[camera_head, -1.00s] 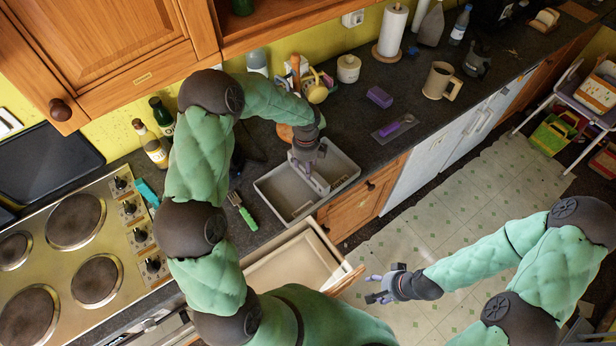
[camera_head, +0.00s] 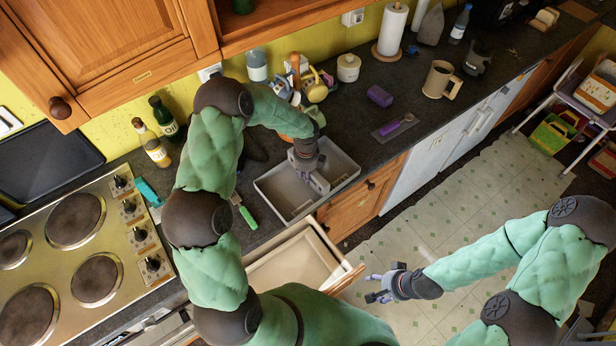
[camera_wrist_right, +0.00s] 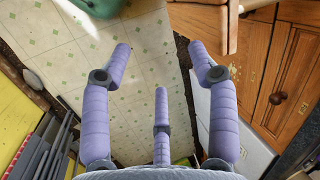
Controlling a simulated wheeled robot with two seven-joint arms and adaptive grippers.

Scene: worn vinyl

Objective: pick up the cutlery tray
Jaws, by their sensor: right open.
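The cutlery tray (camera_head: 283,192) is a light grey open tray with a divider. It lies flat on the dark counter near its front edge, above the open drawer. My left gripper (camera_head: 320,186) reaches down over the middle of the tray, with its fingers at the divider. The hand hides part of the tray, and I cannot tell whether the fingers grip the divider. My right gripper (camera_head: 378,286) is open and empty over the floor, well away from the tray. Its spread purple fingers also show in the right wrist view (camera_wrist_right: 163,62).
An open drawer (camera_head: 290,262) juts out below the tray. A green-handled utensil (camera_head: 245,214) lies left of it. A purple spoon (camera_head: 400,124) and purple block (camera_head: 379,96) lie to the right. A mug (camera_head: 438,80) stands farther right. Bottles (camera_head: 163,118) stand by the stove.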

